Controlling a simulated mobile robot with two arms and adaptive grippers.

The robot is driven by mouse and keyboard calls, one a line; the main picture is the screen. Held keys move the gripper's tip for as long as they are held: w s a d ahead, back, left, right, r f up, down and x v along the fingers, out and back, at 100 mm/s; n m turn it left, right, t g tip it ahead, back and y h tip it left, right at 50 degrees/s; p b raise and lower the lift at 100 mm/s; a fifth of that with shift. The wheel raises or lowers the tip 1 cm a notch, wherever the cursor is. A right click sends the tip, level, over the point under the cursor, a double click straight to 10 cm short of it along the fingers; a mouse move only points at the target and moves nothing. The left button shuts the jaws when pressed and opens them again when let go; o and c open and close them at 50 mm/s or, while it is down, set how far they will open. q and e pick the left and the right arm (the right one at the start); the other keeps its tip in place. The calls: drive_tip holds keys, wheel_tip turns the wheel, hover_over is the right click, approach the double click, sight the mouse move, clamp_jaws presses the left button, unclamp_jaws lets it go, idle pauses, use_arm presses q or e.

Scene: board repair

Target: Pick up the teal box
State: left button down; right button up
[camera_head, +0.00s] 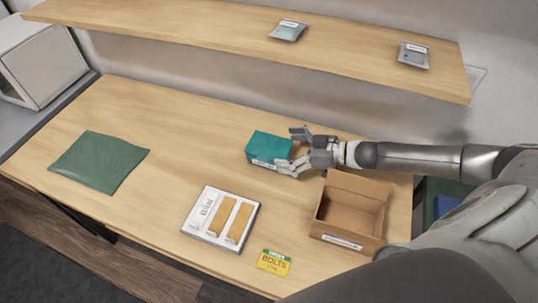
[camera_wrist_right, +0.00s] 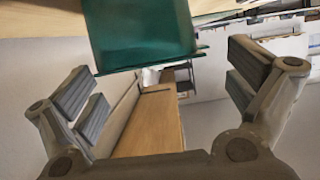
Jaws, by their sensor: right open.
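The teal box (camera_head: 268,147) sits on the wooden table toward the back, right of the middle. My right gripper (camera_head: 297,152) is at the box's right end, with its fingers spread open and pointing left. In the right wrist view the teal box (camera_wrist_right: 140,35) shows at the top, ahead of and between the two open fingers (camera_wrist_right: 160,85). I cannot tell whether a finger touches it. My left gripper is not in view.
An open cardboard box (camera_head: 329,228) stands in front of my right forearm. A white tray with tan pieces (camera_head: 212,240), a yellow bolts card (camera_head: 274,262) and a green mat (camera_head: 98,161) lie on the table. A shelf (camera_head: 215,33) with two packets hangs above the back.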

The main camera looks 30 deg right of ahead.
sight(272, 148)
drive_tip(key=shift+x, duration=1.95)
drive_tip(key=shift+s, duration=0.1)
drive_tip(key=c, duration=1.7)
drive_tip(key=shift+c, duration=0.9)
